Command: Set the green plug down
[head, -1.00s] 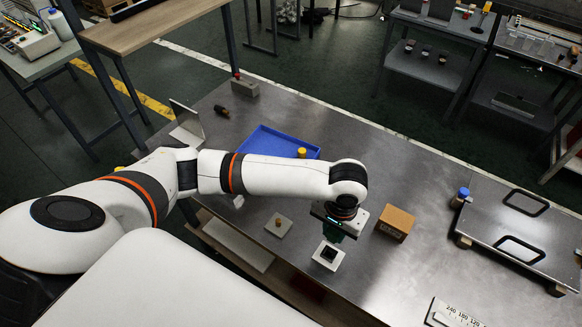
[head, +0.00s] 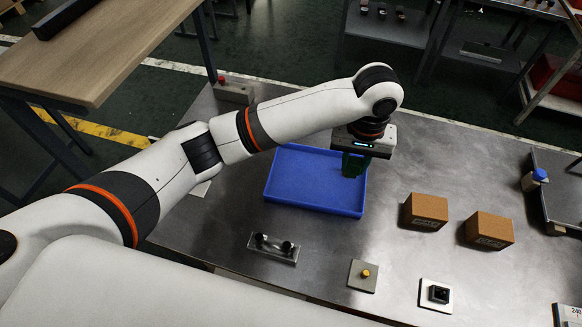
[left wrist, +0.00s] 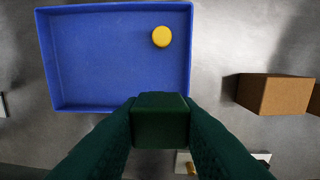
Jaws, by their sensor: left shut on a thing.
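My left gripper (head: 355,165) is shut on the green plug (left wrist: 160,121), a dark green block between its dark green fingers in the left wrist view. In the head view the fingers point down at the right end of the blue tray (head: 315,182), and the plug is hard to tell from them. In the left wrist view the plug overlaps the near edge of the tray (left wrist: 100,104); its height above it is unclear. A yellow round plug (left wrist: 161,36) is in the tray, hidden in the head view. My right gripper is not in view.
Two cardboard boxes (head: 425,210) (head: 489,229) stand right of the tray. Nearer lie a plate with two black knobs (head: 272,247), a plate with a yellow peg (head: 363,275) and a plate with a black square piece (head: 436,294). Most of the tray floor is bare.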

